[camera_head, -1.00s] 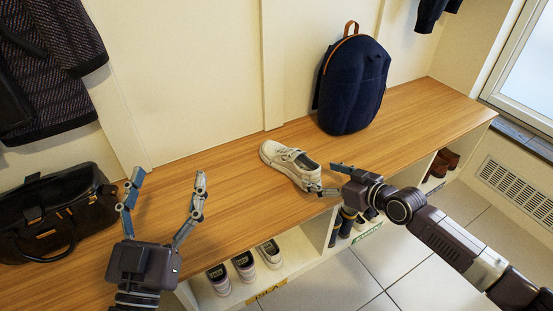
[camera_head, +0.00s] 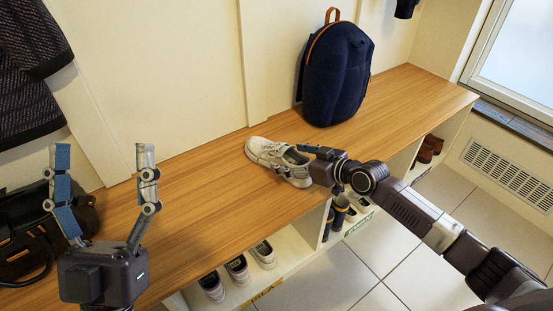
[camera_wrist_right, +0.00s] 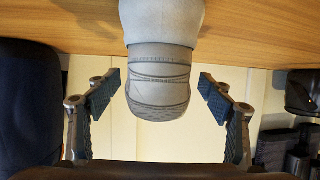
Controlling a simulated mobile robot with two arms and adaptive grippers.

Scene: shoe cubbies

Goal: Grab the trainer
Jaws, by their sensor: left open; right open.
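A pale grey-white trainer (camera_head: 277,158) with straps stands on the wooden bench (camera_head: 215,195), near its front edge. My right gripper (camera_head: 312,165) is at the trainer's near end. In the right wrist view the trainer (camera_wrist_right: 158,80) lies between the two spread fingers of my right gripper (camera_wrist_right: 160,92), with a gap on each side. That gripper is open and holds nothing. Part of its fingers is hidden in the head view. My left gripper (camera_head: 103,155) is open and empty, fingers pointing up, at the left, apart from the trainer.
A navy backpack (camera_head: 338,75) stands on the bench behind the trainer. A black bag (camera_head: 25,235) sits at the far left. Cubbies below hold several shoes, including a pair of brown ones (camera_head: 430,148). The bench between the left gripper and the trainer is clear.

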